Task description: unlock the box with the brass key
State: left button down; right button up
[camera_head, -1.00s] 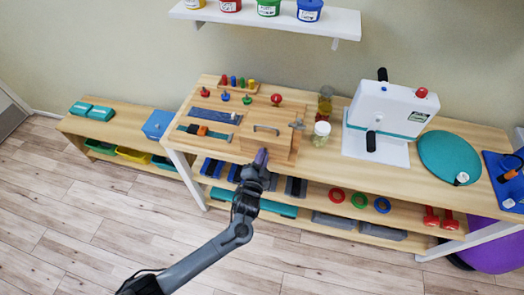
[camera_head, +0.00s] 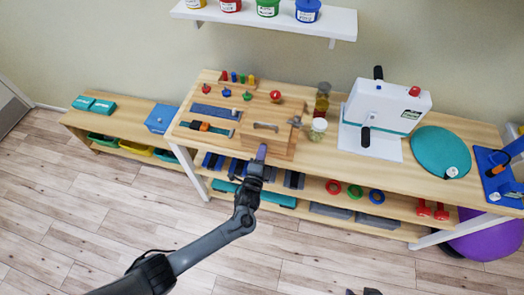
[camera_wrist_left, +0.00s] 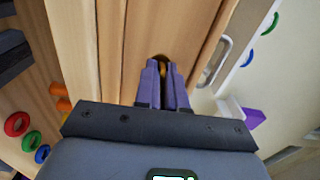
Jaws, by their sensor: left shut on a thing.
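The wooden box (camera_head: 276,144) with a grey handle on it stands at the front edge of the table. My left gripper (camera_head: 262,152) is at the box's front face. In the left wrist view its purple fingers (camera_wrist_left: 164,82) are shut on a small brass piece (camera_wrist_left: 161,62), which I take for the brass key. The key is mostly hidden between the fingers, at a dark opening in the wood. I cannot tell how deep it sits or whether it is turned. Small dark tips at the bottom edge look like my right gripper (camera_head: 365,291), mostly out of frame.
The wooden table (camera_head: 320,165) also carries a white device (camera_head: 385,110) and a teal disc (camera_head: 443,150). A jar (camera_head: 318,129) stands close to the box's right. Strips and pegs lie left of and behind the box. Lower shelves hold rings (camera_head: 355,191) and dumbbells. The floor in front is clear.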

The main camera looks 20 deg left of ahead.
dwell(0.4)
pick_arm(q)
jog(key=c, duration=1.3)
grip_release()
jog(key=s+d+p, duration=0.1)
jog(key=s, duration=0.9)
jog(key=shift+s+d+p, duration=0.15)
jog(key=shift+s+p, duration=0.2)
jog(key=shift+s, duration=0.05)
jog(key=shift+f, duration=0.1)
